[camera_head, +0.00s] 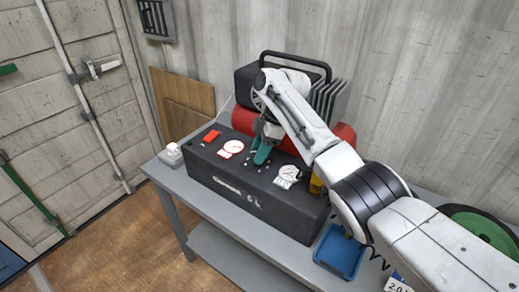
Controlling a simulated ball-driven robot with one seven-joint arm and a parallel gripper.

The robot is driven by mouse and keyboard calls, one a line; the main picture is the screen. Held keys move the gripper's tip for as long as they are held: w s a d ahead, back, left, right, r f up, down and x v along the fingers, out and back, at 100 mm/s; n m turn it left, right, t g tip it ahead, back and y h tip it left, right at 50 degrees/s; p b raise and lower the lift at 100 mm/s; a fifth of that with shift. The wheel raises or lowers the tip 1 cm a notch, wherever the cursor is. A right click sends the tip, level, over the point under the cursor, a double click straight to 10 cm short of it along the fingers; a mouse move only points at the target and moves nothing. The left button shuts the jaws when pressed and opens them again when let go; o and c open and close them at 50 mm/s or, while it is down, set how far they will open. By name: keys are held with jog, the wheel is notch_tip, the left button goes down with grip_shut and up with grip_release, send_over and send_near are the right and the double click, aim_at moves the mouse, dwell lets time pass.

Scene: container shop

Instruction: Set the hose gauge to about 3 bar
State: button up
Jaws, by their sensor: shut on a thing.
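A long black compressor panel (255,193) lies on the grey bench. Two round white gauges sit on its top: a left gauge (232,148) with red markings and a right gauge (288,174). Their labels and needles are too small to read, so I cannot tell which is the hose gauge. My gripper (263,155) reaches down from the upper right, its teal fingers at the panel top between the gauges. It is shut on a small part there, probably a knob, which the fingers mostly hide.
A red switch (211,136) sits left on the panel. Behind are a red tank (243,120) and black motor housing. A yellow piece (316,184) is at the panel's right end, a blue tray (340,251) beside it. A green disc (482,232) lies far right.

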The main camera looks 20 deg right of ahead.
jog(key=c, duration=0.4)
jog(key=shift+r+p, duration=0.1)
jog(key=shift+p, duration=0.3)
